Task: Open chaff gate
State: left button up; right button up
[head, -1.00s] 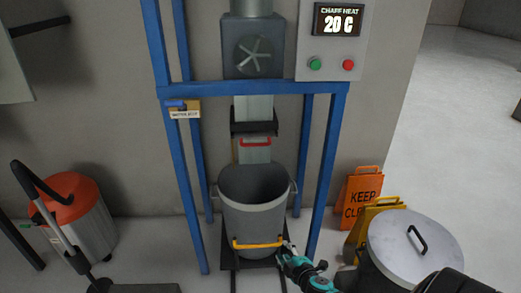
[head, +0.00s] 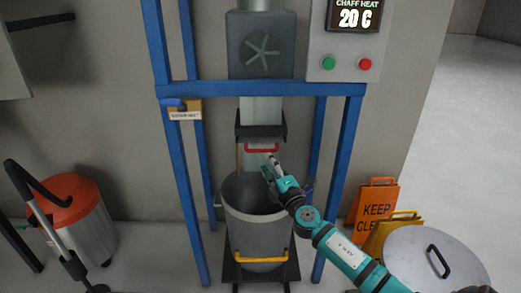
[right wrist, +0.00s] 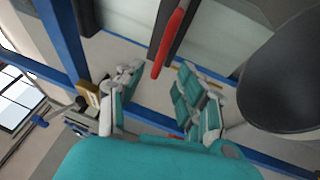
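The chaff gate shows as a red handle (head: 262,149) at the lower end of the grey chute (head: 261,112), under a black bracket. The red handle also shows in the right wrist view (right wrist: 172,42), ahead of the fingers and slightly right of centre. My right gripper (head: 271,167) is just below the handle and above the bucket's rim. In the right wrist view, its teal and grey fingers (right wrist: 160,92) are spread apart with nothing between them. I cannot tell how far the handle is from the fingertips. My left gripper is not in view.
A grey bucket (head: 255,226) with a yellow handle stands below the chute. A blue frame (head: 187,185) surrounds both, its right post close to my right arm. At right are a lidded drum (head: 410,265) and orange caution signs (head: 374,205).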

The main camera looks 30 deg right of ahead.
aim_at(260, 151)
jog(key=x, duration=0.7)
grip_shut()
dwell(0.4)
